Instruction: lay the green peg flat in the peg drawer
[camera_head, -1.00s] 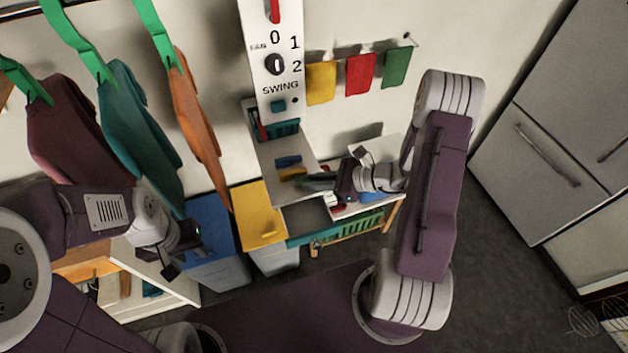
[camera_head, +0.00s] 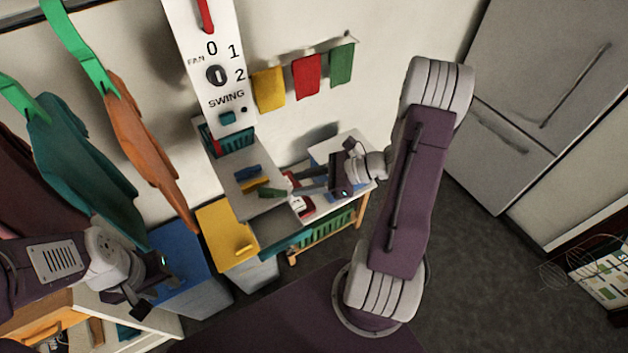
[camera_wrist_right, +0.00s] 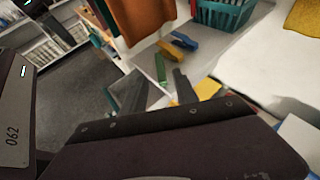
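The green peg (camera_head: 271,192) lies on a white shelf top beside a yellow peg (camera_head: 255,184) and a blue peg (camera_head: 247,172). It also shows in the right wrist view (camera_wrist_right: 161,67). My right gripper (camera_head: 293,191) is open and empty, its fingers pointing at the green peg from the right. In the wrist view the peg shows in the gap between the two fingertips (camera_wrist_right: 160,73); whether it is inside their reach I cannot tell. The peg drawer (camera_head: 285,243), with a teal front, stands open below the shelf top. My left gripper (camera_head: 150,293) looks open, low at the left.
A teal basket (camera_head: 230,140) stands behind the pegs. A yellow-lidded bin (camera_head: 226,232) and a blue-lidded bin (camera_head: 182,265) stand left of the drawer. Clothes (camera_head: 145,145) hang at the left. A red and white item (camera_head: 301,203) lies just under the right fingers.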

